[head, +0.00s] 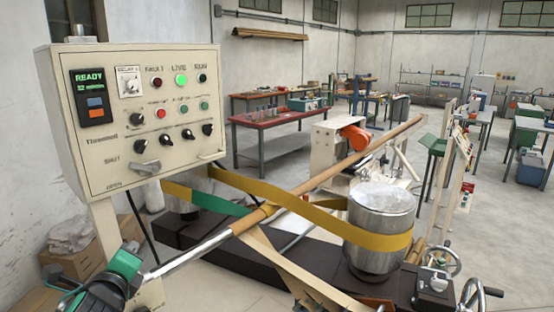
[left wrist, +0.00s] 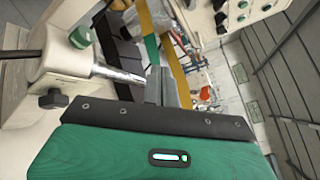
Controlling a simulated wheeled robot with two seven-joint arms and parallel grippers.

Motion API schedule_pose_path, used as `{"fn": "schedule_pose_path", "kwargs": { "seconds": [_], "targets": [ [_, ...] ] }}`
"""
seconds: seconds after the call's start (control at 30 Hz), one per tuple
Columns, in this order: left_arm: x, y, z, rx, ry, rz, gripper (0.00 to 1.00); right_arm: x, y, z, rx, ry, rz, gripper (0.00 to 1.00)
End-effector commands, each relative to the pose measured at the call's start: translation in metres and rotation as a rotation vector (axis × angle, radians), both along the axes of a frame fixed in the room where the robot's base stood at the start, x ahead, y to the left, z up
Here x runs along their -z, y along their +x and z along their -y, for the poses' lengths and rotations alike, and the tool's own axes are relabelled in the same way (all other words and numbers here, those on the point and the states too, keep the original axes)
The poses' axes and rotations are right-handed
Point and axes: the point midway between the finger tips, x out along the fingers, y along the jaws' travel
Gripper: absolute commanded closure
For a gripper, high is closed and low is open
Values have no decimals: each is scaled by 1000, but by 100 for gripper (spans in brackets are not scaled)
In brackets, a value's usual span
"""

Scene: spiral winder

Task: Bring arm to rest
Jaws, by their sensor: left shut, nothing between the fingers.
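My left gripper (head: 136,280) is at the lower left of the head view, next to the near end of a bright metal shaft (head: 190,254). In the left wrist view its closed grey fingers (left wrist: 160,84) stand beyond the green housing, with nothing seen between them. The shaft (left wrist: 115,74) passes close to the fingers there; whether they touch I cannot tell. The belt runs round a metal drum (head: 380,215). My right gripper is not in view.
A cream control panel (head: 130,112) stands close above my left arm, with a green lamp lit and a READY display. A cream block (left wrist: 62,68) with a dark knob (left wrist: 53,99) is beside the fingers. Handwheels (head: 472,293) are at the lower right. A red-topped bench (head: 275,119) stands behind.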

Motion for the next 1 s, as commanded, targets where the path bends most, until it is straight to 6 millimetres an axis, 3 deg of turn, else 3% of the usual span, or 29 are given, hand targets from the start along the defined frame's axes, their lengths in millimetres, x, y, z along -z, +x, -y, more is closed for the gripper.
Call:
{"fn": "schedule_pose_path", "kwargs": {
  "seconds": [0.03,0.2,0.37,0.5,0.7,1.0],
  "targets": [
    [29,-9,5,-12,-115,-50,100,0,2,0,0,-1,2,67],
    [109,-44,20,-109,-498,-194,100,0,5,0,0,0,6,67],
    [178,-89,33,-271,-839,-323,100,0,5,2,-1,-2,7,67],
    [231,-138,44,-468,-1116,-421,100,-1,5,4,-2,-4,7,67],
    [286,-210,59,-795,-1428,-507,100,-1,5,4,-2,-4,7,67],
    [326,-293,74,-1220,-1683,-530,100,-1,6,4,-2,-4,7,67]
  ]
}}
